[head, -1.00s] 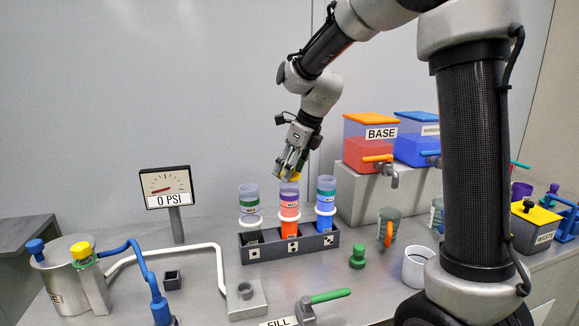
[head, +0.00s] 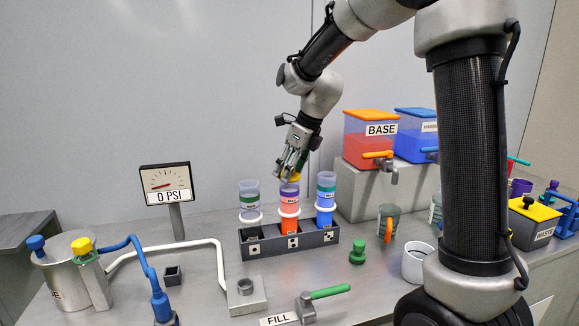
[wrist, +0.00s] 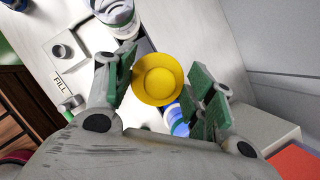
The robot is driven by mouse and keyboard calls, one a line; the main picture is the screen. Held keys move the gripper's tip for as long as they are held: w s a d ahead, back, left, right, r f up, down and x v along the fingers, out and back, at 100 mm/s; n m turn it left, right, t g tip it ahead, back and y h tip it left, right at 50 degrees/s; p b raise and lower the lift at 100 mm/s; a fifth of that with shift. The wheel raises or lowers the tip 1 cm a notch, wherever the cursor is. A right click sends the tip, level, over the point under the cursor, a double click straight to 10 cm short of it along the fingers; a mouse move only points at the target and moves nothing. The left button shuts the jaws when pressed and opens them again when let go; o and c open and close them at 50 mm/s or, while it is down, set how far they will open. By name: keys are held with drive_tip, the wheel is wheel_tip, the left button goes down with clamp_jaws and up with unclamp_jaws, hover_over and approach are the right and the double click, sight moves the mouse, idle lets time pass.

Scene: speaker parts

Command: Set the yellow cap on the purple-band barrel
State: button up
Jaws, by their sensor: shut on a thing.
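The yellow cap (head: 292,178) is between the fingertips of my gripper (head: 289,172), right at the mouth of the middle barrel. In the wrist view the cap (wrist: 158,78) sits between the two green-padded fingers of my gripper (wrist: 162,84) and hides the barrel under it. The purple-band barrel (head: 289,207), with orange-red content, stands upright in the middle slot of the dark rack (head: 262,250). I cannot tell whether the cap is seated on its rim or just above it.
The BASE tank (head: 370,140) stands on a grey block at the back right. A green stopper (head: 357,252) and a grey-white cup (head: 415,265) lie right of the rack.

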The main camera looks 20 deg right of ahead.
drive_tip(key=shift+f, duration=0.2)
drive_tip(key=o, duration=0.9)
